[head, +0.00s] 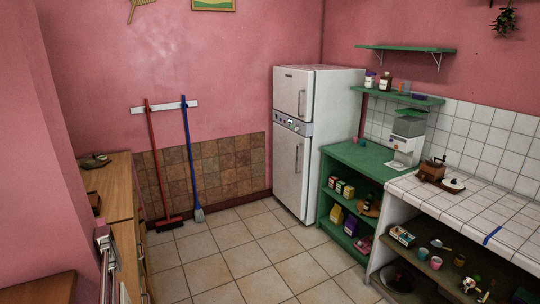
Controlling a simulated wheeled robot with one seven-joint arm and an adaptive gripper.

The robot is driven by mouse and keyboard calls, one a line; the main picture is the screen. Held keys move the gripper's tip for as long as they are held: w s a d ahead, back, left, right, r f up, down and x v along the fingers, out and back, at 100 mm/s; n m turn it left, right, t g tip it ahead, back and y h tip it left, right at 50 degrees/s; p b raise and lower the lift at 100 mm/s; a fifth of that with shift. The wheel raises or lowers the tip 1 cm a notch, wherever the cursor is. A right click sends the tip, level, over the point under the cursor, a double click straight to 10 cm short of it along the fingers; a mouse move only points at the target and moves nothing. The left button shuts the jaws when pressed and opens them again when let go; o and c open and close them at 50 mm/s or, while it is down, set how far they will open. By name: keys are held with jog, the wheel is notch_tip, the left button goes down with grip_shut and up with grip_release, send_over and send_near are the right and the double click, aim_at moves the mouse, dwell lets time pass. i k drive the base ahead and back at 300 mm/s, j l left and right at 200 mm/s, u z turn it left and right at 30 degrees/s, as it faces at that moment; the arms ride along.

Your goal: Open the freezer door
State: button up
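A white fridge-freezer (340,95) stands in the far corner of the room. Its smaller upper door (288,92) looks shut and has a vertical handle (302,103) near its right edge. A control strip (293,125) with small knobs runs between the two doors. The taller lower door (287,172) also looks shut and has a vertical handle (298,158) on its right side. Which door is the freezer's is not marked legibly. My gripper is not in view.
The tiled floor (235,258) in front of the fridge-freezer is clear. A green shelf unit (352,154) stands close on its right. A red broom (158,165) and a blue broom (190,150) hang left of it. Wooden cabinets (112,195) line the left side.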

aim_at(294, 92)
jog(key=i, duration=2.35)
